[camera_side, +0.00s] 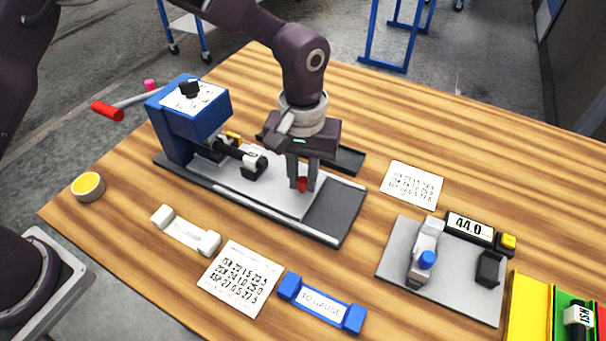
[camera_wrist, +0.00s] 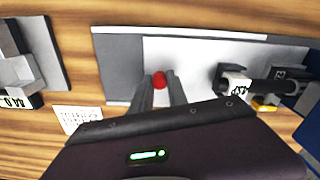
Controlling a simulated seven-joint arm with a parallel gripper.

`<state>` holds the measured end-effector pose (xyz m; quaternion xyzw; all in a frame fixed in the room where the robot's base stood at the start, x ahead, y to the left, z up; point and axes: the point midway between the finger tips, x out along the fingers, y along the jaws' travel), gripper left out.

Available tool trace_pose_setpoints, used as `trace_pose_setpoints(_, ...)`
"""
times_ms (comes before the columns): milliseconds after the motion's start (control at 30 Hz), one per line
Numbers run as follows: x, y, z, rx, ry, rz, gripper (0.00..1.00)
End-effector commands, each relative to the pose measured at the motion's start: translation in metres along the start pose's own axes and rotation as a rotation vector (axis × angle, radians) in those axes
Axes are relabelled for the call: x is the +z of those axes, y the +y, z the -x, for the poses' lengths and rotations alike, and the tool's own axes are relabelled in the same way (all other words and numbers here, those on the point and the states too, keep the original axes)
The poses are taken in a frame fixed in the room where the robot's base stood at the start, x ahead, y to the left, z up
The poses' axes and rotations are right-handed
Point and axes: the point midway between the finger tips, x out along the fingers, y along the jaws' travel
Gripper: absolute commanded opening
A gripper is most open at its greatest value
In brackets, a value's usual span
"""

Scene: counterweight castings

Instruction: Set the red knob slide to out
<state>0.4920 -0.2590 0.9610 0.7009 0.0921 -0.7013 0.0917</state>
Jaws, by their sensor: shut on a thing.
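The red knob (camera_side: 302,184) stands on the light grey slide plate (camera_side: 268,190) of the blue machine, near the plate's right end. My gripper (camera_side: 302,180) points down over it and is shut on the knob, with a finger on either side. In the wrist view the red knob (camera_wrist: 159,79) shows between the tips of my gripper (camera_wrist: 160,84). The light plate (camera_wrist: 195,52) borders a dark grey strip of the base (camera_wrist: 122,65) there. The fingers hide part of the knob.
The blue machine (camera_side: 188,115) has a lever with a red grip (camera_side: 107,111) at left. A grey gauge plate (camera_side: 395,262) with a 44.0 display (camera_side: 470,228) stands at right. Printed cards, a white block (camera_side: 186,231) and a blue-ended TO GAUGE block (camera_side: 322,303) lie in front.

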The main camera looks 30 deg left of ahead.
Motion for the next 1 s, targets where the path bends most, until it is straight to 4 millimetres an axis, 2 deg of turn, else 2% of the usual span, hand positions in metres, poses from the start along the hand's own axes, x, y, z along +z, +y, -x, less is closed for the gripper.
trace_pose_setpoints(233, 0.001, 0.006, 0.001, 0.003, 0.001, -0.001, 0.0)
trace_pose_setpoints(500, 0.014, 0.061, 0.001, 0.006, 0.004, -0.001, 0.0)
trace_pose_setpoints(600, 0.018, 0.073, 0.001, 0.005, 0.004, -0.001, 0.0)
trace_pose_setpoints(967, 0.02, 0.08, 0.002, 0.012, 0.005, -0.001, 0.0)
trace_pose_setpoints(1000, 0.02, 0.081, 0.002, 0.012, 0.005, -0.001, 0.27)
